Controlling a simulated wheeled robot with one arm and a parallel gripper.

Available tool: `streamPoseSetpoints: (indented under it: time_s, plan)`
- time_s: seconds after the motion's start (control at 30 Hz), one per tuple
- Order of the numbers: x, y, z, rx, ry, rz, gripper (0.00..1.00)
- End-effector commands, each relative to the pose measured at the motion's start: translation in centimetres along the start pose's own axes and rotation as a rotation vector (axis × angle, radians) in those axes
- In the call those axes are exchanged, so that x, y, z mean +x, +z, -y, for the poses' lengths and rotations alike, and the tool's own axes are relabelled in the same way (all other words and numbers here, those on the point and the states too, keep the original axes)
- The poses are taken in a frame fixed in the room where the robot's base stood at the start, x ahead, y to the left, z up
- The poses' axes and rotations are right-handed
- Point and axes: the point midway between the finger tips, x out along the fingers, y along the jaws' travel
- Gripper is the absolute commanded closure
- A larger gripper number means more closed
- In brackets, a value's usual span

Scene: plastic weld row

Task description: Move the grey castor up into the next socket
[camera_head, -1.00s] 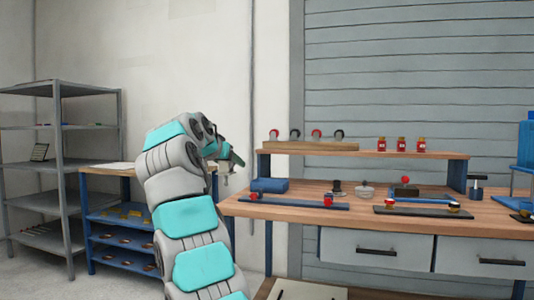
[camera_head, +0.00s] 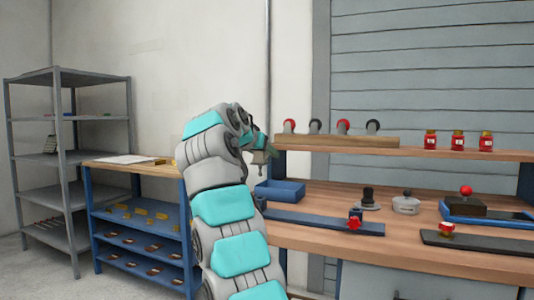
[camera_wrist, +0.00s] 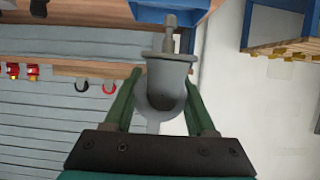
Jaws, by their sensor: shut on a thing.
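The grey castor (camera_wrist: 165,82) is in my gripper (camera_wrist: 165,105), between the two green fingers in the wrist view, its stem pointing to the top of the picture. In the head view my gripper (camera_head: 262,152) is at the left end of the workbench, and the castor (camera_head: 259,158) shows small below it. A wooden block (camera_head: 345,142) on the upper shelf carries a row of upright castors, red (camera_head: 289,126) and dark (camera_head: 315,126) by turns. My gripper is left of this block, apart from it. Any empty socket cannot be made out.
Three red jars (camera_head: 457,141) stand right of the block on the shelf. A blue rack (camera_head: 140,235) and grey shelving (camera_head: 68,160) stand left.

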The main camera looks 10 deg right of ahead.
Motion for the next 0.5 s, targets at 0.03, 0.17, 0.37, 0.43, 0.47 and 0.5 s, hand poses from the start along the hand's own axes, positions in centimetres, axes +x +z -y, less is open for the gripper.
streamPoseSetpoints:
  time_s: [0.03,0.17,0.37,0.43,0.47,0.5]
  plan:
    - [0.2,0.5,0.0,0.000,0.000,0.000,1.00]
    - [0.6,1.5,0.0,0.000,0.000,0.000,1.00]
    - [1.3,3.1,0.0,0.000,0.000,0.000,1.00]
    - [1.5,3.6,0.0,0.000,0.000,0.000,1.00]
    - [1.6,3.8,0.0,0.000,0.000,0.000,1.00]
    - [1.6,3.9,0.0,0.000,0.001,0.000,1.00]
